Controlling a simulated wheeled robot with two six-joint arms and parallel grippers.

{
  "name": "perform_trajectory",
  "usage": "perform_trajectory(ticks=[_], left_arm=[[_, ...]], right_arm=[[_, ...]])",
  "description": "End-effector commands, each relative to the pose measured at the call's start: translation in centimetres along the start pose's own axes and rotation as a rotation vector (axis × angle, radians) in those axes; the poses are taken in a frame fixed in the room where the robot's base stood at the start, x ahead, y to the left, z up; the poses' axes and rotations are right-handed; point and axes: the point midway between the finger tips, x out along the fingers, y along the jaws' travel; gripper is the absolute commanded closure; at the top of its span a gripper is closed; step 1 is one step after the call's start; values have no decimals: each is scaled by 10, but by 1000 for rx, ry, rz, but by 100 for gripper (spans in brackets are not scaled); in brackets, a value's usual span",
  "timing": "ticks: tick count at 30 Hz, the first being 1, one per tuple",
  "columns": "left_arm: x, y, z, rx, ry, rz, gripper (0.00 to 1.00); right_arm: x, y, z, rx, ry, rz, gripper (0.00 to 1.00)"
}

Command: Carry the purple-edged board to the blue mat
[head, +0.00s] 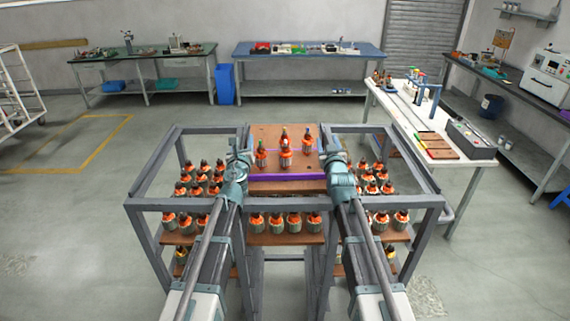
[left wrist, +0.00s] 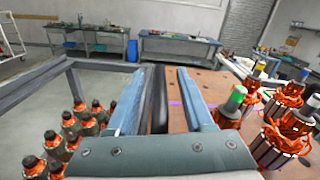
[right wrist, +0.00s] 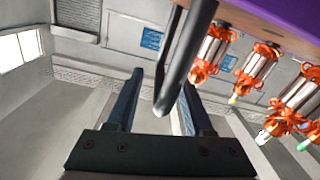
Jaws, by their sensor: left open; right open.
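The purple-edged board (head: 286,177) is a brown board with a purple front edge, on top of the grey rack, with several orange-and-copper armatures (head: 286,157) upright on it. My left gripper (head: 240,157) is open at the board's left side; in the left wrist view a dark bar (left wrist: 157,100) lies between its fingers. My right gripper (head: 340,165) is open at the board's right side; in the right wrist view a dark bent bar (right wrist: 190,60) passes between its fingers. A blue surface (head: 350,54) tops the back bench; I cannot tell whether it is the blue mat.
The grey rack (head: 160,205) has lower shelves with many armatures on both sides and in front. A white table (head: 470,148) with tools stands at the right. A green-topped bench (head: 100,59) is at the back left. Open floor (head: 75,215) lies to the left.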

Motion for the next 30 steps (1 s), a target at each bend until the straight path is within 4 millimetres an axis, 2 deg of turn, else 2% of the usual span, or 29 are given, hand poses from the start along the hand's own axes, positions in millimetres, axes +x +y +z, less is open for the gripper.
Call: perform_trajectory(ticks=[1, 9, 30], left_arm=[[0, 0, 0, 0, 0, 0, 51], [0, 0, 0, 0, 0, 0, 100], [0, 0, 0, -1, 0, 1, 100]], right_arm=[[0, 0, 0, 0, 0, 0, 51], [0, 0, 0, 0, 0, 0, 100], [-1, 1, 0, -1, 1, 1, 100]])
